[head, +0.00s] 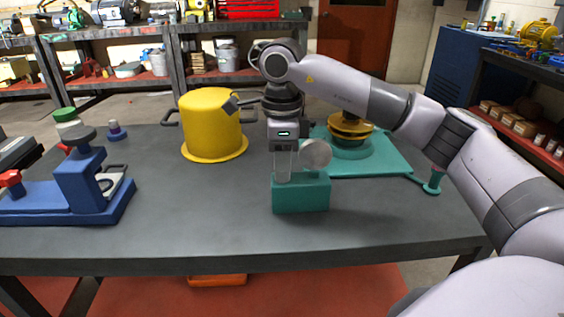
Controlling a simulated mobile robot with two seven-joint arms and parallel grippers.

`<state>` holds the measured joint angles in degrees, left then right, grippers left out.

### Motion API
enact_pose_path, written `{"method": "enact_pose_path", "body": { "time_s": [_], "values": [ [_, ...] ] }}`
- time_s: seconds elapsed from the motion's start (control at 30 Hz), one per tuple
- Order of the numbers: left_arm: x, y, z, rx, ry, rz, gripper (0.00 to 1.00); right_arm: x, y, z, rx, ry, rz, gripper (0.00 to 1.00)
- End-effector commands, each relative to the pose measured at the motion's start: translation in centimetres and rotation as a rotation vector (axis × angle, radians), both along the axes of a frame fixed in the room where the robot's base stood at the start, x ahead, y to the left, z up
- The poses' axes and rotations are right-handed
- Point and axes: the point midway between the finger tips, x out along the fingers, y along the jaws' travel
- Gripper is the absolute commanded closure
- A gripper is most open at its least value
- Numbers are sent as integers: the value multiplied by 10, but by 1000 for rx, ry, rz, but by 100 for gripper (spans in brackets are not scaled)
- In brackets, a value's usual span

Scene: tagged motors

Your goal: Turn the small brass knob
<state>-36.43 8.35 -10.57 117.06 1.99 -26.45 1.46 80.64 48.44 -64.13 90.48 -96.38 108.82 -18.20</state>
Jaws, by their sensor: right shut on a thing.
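My right gripper (284,178) points straight down at a small teal block (301,198) near the front middle of the table. Its pale fingers reach the top of the block, at its left part. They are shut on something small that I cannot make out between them. A round grey disc (316,154) stands upright just right of the fingers, over the block. No small brass knob shows clearly. A larger brass-coloured round part (350,127) sits on a teal base plate (385,162) behind and to the right. My left gripper is not in view.
A yellow pot-like housing (211,125) with side handles stands left of the gripper. The front middle-left of the grey table (190,215) is clear.

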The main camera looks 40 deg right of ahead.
Motion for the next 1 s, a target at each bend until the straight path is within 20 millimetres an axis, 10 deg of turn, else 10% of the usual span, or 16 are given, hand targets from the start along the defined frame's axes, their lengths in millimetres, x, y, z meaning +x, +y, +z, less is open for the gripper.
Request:
{"method": "enact_pose_path", "body": {
  "time_s": [0.27,0.3,0.4,0.73,1.0],
  "values": [
    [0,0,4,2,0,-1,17,0,0,0,1,-1,29,100],
    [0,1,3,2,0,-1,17,0,0,0,1,-1,29,77],
    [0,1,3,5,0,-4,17,0,0,0,1,-1,29,55],
    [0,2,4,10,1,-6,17,0,0,5,1,-2,28,55],
    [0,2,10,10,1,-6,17,1,1,48,2,-5,28,55]
  ]
}}
